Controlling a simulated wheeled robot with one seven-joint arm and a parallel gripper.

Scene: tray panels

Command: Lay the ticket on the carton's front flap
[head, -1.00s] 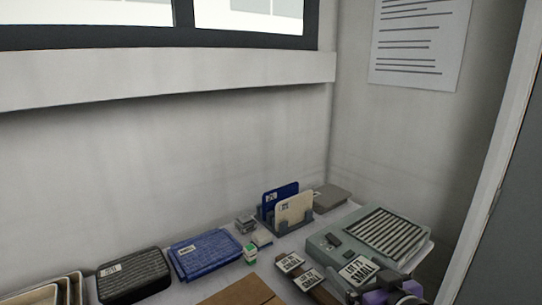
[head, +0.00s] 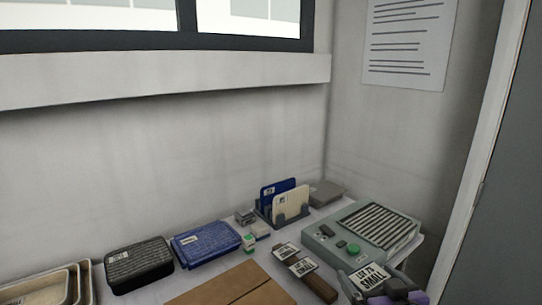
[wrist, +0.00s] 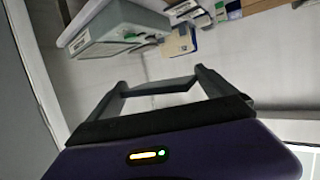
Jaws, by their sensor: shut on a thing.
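My gripper (head: 374,288) is shut on a white ticket printed "LOT 75 SMALL" (head: 370,277) at the lower right of the head view. The ticket is held in front of the grey-green machine. In the wrist view my gripper (wrist: 160,80) shows two dark fingers with a pale area between them, probably the ticket (wrist: 160,101). The brown carton (head: 232,284) lies at the bottom middle of the head view, left of my gripper and apart from it. Its front part is cut off by the frame edge, so its front flap cannot be made out.
A brown strip (head: 322,287) with two printed labels (head: 287,251) lies between carton and gripper. The machine (head: 338,232) stands behind the gripper. A card holder (head: 291,217), blue box (head: 206,243), black box (head: 138,262) and stacked trays (head: 42,290) line the back.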

